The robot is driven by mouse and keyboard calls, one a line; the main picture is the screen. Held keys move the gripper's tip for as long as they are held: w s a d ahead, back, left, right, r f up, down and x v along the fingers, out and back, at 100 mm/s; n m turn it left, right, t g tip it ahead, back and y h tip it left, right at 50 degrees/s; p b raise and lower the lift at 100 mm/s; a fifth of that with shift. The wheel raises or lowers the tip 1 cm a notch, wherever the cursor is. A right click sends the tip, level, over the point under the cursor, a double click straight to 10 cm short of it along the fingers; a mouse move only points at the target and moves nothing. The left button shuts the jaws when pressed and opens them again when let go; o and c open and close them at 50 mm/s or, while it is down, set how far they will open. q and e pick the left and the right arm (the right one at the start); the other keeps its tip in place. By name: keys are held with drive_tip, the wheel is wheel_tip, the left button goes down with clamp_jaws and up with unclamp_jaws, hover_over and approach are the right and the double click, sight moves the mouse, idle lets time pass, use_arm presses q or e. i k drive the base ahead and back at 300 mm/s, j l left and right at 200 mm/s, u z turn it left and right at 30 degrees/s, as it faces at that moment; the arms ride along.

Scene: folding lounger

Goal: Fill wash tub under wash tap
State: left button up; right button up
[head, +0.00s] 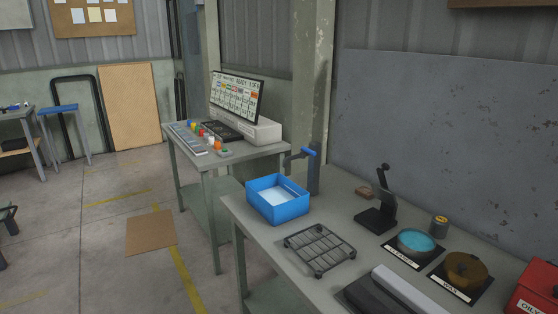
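The wash tap (314,178) is a dark post with a blue lever on top, just behind the tub's right side. Its spout (292,157) points left, above the tub's back part. No stream of water shows. Neither of my grippers is in view.
A wire rack (319,249) lies right of the tub. Further right are a black stand (378,208), a teal-filled dish (416,241), a brown dish (466,268) and a red box (535,288). A second table (215,160) with a monitor (237,96) stands behind left. Floor at left is mostly open.

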sight(305, 148)
drive_tip(key=i+j+z, duration=0.25)
drive_tip(key=i, duration=0.2)
drive_tip(key=i+j+z, duration=0.25)
drive_tip(key=i, duration=0.2)
drive_tip(key=l, duration=0.1)
